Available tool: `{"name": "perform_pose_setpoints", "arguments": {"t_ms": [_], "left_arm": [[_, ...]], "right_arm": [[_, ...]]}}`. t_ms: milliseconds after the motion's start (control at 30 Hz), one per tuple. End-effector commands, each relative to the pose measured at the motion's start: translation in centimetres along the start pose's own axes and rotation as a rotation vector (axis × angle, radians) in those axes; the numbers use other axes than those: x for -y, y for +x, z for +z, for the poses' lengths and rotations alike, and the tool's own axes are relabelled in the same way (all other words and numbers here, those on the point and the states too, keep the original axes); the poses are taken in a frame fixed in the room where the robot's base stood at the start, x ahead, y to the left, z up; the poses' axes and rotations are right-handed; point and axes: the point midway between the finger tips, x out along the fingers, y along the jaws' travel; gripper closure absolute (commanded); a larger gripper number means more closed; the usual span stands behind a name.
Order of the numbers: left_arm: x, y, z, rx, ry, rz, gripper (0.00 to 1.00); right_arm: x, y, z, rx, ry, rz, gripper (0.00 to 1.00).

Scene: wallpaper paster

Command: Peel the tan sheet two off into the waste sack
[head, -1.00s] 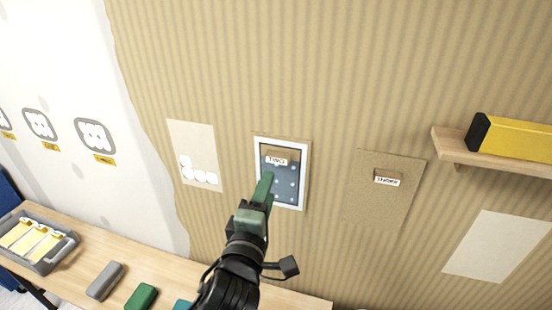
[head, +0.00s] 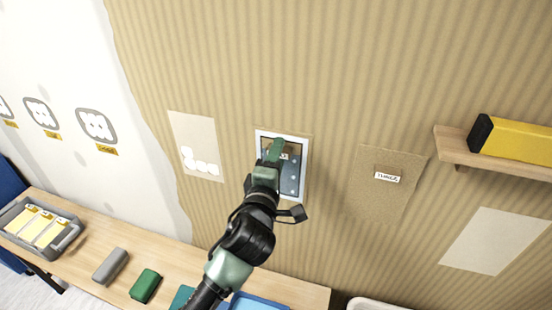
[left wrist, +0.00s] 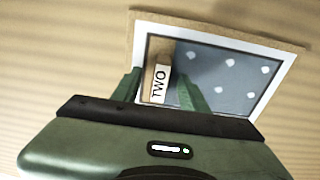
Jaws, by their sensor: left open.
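The sheet marked TWO hangs on the striped wall, with a thin tan edge (head: 307,150) around a white border and a blue-grey dotted panel (head: 292,180). In the left wrist view its tan edge (left wrist: 225,29) also shows. A tan tab with the TWO label (left wrist: 160,82) lies near one side of the panel. My left gripper (head: 276,150) is in front of the panel; in the left wrist view its open green fingers (left wrist: 160,77) are either side of the tab. Contact cannot be told. My right gripper is not in view. No sack can be made out.
A tan sheet labelled THREE (head: 385,205) hangs to the right, near a wooden shelf (head: 490,158) with a yellow box (head: 520,138). A table (head: 85,235) below holds a grey tray (head: 72,232) and blocks. A white rim (head: 375,304) shows at the bottom.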

Motion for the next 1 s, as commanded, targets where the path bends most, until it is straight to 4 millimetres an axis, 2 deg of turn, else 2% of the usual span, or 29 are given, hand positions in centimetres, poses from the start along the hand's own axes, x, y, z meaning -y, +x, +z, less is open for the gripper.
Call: {"name": "perform_pose_setpoints", "arguments": {"t_ms": [133, 300, 1000], "left_arm": [[0.0, 0.0, 0.0, 0.0, 0.001, 0.0, 0.56], [0.0, 0.0, 0.0, 0.0, 0.001, 0.0, 1.0], [0.1, -1.6, -0.1, 0.001, -0.001, -0.001, 1.0]], "right_arm": [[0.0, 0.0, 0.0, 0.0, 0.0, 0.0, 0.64], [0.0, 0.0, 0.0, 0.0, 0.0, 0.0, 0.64], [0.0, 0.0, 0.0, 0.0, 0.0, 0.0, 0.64]]}}
